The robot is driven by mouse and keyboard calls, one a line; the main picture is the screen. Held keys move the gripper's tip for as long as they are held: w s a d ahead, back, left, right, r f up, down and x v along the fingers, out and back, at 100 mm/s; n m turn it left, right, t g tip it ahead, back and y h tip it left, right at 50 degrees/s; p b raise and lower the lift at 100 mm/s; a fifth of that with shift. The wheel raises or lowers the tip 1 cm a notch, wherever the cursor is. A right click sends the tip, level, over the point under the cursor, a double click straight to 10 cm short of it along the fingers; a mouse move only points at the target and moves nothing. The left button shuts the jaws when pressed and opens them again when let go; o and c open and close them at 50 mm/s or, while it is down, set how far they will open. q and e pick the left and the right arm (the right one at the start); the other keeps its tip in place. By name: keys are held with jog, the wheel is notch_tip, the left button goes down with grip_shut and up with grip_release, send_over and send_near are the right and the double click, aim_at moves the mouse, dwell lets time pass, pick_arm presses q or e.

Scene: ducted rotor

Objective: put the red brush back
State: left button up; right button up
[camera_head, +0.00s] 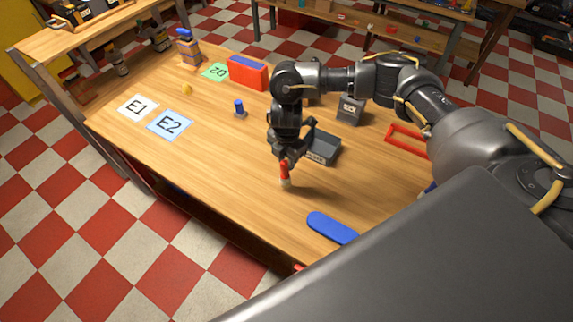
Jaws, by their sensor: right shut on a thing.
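The red brush (285,173) is upright, with a red upper part and a pale lower end. My right gripper (287,160) points down and is shut on the top of the brush. The pale end is at or just above the wooden table (220,160); I cannot tell whether it touches. A dark grey open tray (326,148) with a label stands just behind and to the right of the gripper, partly hidden by it. My left gripper is not in view.
A blue flat piece (330,227) lies near the front edge. A red frame (405,140), a grey labelled box (349,111), a small blue peg (239,107) and a red box (247,72) stand around. Cards E1 (137,107) and E2 (169,124) lie left. The left front table is clear.

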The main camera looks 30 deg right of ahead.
jog(key=shift+w+d+f, duration=0.1)
jog(key=shift+w+f, duration=0.05)
jog(key=shift+f, duration=1.6)
jog(key=shift+f, duration=0.15)
jog(key=o, duration=1)
notch_tip(320, 180, up, 12)
jog(key=shift+r, duration=0.2)
